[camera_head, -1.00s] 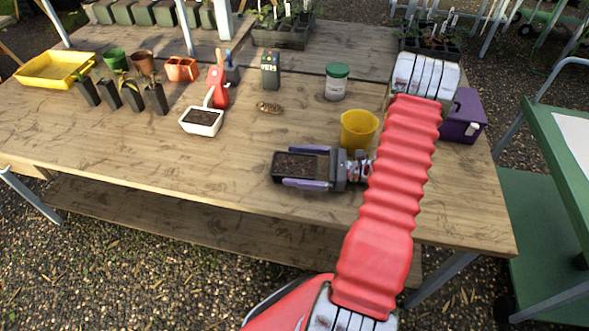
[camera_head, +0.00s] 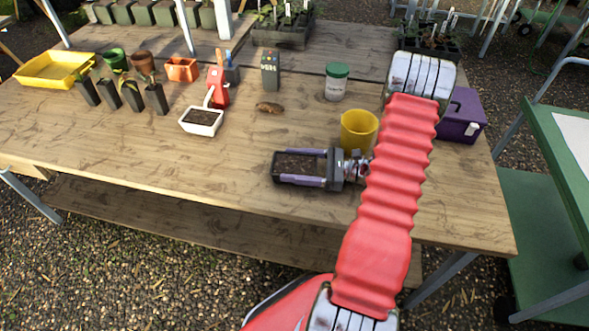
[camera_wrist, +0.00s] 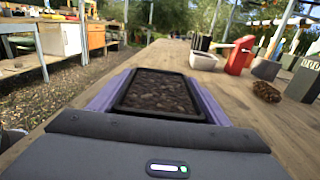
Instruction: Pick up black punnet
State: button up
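The black punnet (camera_head: 293,163) is filled with dark soil and sits on the wooden table near its front edge. My gripper (camera_head: 300,167) reaches over it from the right, with one purple finger along each long side. In the wrist view the punnet (camera_wrist: 158,92) lies between the two fingers of my gripper (camera_wrist: 155,95), which lie close against its sides. The fingers look shut on the punnet. The punnet looks level, and I cannot tell any gap under it.
A yellow pot (camera_head: 358,130) stands just behind my wrist. A white tray of soil (camera_head: 202,121) is to the left, and a pine cone (camera_head: 268,108) lies behind. A white jar with green lid (camera_head: 337,83) and a purple box (camera_head: 462,116) stand further back. The front-left table is clear.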

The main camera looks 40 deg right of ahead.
aim_at(294, 164)
jog(key=c, duration=0.7)
jog(key=shift+r, duration=5)
